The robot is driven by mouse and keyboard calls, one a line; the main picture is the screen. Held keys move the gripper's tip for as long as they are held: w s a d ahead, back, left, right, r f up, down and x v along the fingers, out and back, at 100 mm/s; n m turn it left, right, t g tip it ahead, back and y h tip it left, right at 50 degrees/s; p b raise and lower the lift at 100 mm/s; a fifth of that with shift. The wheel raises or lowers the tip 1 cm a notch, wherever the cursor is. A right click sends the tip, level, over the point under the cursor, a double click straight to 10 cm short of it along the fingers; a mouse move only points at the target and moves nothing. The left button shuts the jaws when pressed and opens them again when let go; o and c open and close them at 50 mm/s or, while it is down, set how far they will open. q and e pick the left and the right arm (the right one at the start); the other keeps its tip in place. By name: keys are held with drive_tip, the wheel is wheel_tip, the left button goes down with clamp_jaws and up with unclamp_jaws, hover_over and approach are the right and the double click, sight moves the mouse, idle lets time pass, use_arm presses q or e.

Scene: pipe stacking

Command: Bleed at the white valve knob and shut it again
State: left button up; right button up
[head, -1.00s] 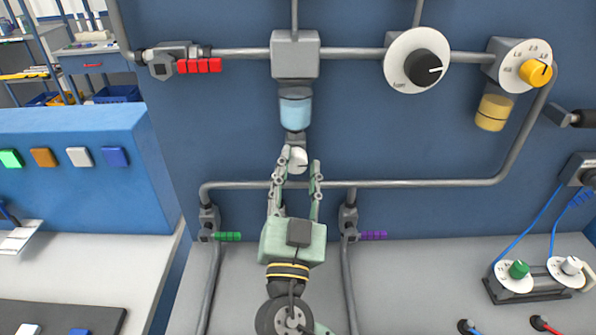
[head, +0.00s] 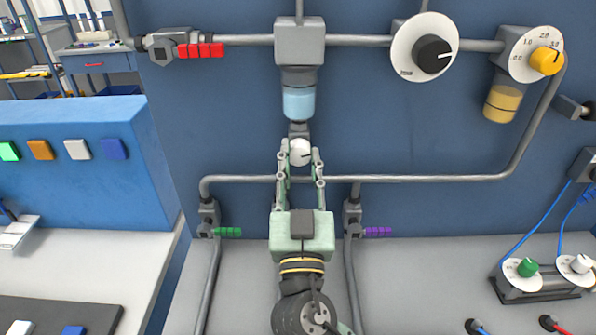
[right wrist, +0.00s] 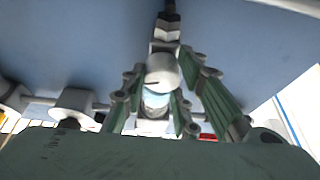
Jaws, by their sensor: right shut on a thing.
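The white valve knob (head: 300,153) sits under the blue-tinted filter bowl (head: 298,102) on the blue wall panel. My right gripper (head: 300,154) comes up from below, with one finger on each side of the knob, shut on it. The right wrist view shows the white knob (right wrist: 161,70) between the green fingers, with a thin dark line on its face. How far the knob is turned is hard to tell. My left gripper is not in view.
A grey pipe (head: 420,179) runs across behind my fingers. A green handle (head: 228,232) and a purple handle (head: 378,232) flank my gripper. Above are a red handle (head: 201,50), a black-knobbed dial (head: 433,55) and a yellow knob (head: 546,61).

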drive_tip(key=n, duration=0.1)
drive_tip(key=n+y, duration=0.1)
drive_tip(key=shift+d+r+n, duration=0.15)
drive_tip(key=shift+d+n, duration=0.15)
drive_tip(key=n+y+p, duration=0.1)
drive_tip(key=n, duration=0.1)
drive_tip(key=shift+r+n+y+p, duration=0.25)
drive_tip(key=shift+n+y+p, duration=0.1)
drive_tip(key=shift+n+y, duration=0.05)
drive_tip(key=n+g+y+p, duration=0.1)
drive_tip(key=n+p, duration=0.3)
drive_tip(key=r+n+g+y+p, duration=0.1)
drive_tip(key=n+p, duration=0.3)
drive_tip(key=p, duration=0.1)
drive_tip(key=n+g+y+p, duration=0.2)
drive_tip(key=n+p, duration=0.2)
drive_tip(key=p, duration=0.1)
drive_tip(key=shift+w+d+r+n, duration=0.1)
drive_tip(key=shift+d+r+n, duration=0.05)
drive_tip(key=shift+r+n, duration=0.2)
drive_tip(key=shift+o, duration=0.2)
drive_tip(key=shift+f+n+g+p, duration=0.15)
drive_tip(key=shift+n+g+p, duration=0.15)
drive_tip(key=shift+n+p, duration=0.6)
drive_tip(key=o, duration=1)
drive_tip(key=shift+f, duration=0.2)
drive_tip(key=shift+f, duration=0.15)
